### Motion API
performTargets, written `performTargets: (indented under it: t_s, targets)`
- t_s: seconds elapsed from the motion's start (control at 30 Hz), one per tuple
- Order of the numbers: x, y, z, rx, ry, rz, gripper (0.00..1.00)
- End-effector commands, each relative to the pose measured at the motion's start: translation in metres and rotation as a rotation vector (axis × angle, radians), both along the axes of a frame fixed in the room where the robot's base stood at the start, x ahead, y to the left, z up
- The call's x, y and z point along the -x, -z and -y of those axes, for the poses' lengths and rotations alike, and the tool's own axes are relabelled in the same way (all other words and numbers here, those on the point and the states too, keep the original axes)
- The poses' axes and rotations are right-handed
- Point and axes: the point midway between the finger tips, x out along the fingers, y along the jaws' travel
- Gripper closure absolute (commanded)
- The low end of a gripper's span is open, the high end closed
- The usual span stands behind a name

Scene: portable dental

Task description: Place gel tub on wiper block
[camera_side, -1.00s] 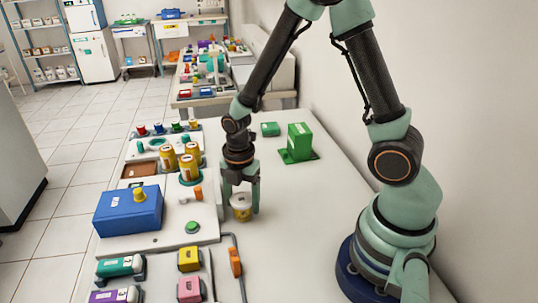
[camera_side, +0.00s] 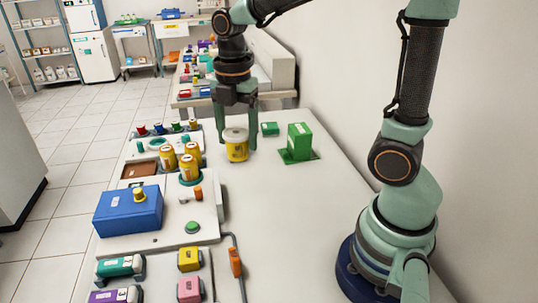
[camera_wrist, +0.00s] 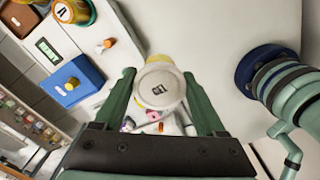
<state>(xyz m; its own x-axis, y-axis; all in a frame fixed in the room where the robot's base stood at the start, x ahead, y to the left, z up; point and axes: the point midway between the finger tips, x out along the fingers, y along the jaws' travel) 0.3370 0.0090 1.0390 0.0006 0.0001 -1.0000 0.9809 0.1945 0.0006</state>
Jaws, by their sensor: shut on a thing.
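A yellow tub with a white lid, the gel tub (camera_side: 237,148), is held up between the fingers of my gripper (camera_side: 237,138), above the white worktop. In the wrist view, its pale round lid (camera_wrist: 158,88) faces the camera between the two green fingers (camera_wrist: 158,80). No label names the wiper block, so I cannot tell for certain which thing it is. A green block (camera_side: 299,140) on a flat green base stands to the right of the tub, and a blue block (camera_side: 128,212) with a yellow knob on top lies at lower left, also in the wrist view (camera_wrist: 73,80).
Several yellow canisters (camera_side: 189,170) stand in a white panel (camera_side: 205,222) left of the tub. A small green box (camera_side: 270,129) lies near the green block. An orange clip (camera_side: 235,262) lies in front. The middle worktop is clear.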

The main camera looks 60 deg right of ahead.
Motion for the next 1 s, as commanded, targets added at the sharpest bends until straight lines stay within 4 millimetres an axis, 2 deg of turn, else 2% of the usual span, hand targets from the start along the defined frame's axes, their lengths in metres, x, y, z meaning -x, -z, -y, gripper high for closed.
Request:
performTargets:
  t_s: [0.1,0.27,1.0]
  targets:
    - [0.000,-0.010,0.000,0.000,0.014,0.001,0.93]
    - [0.000,-0.010,0.001,0.000,0.138,-0.001,0.93]
    - [0.003,0.019,0.007,0.000,1.445,-0.001,0.93]
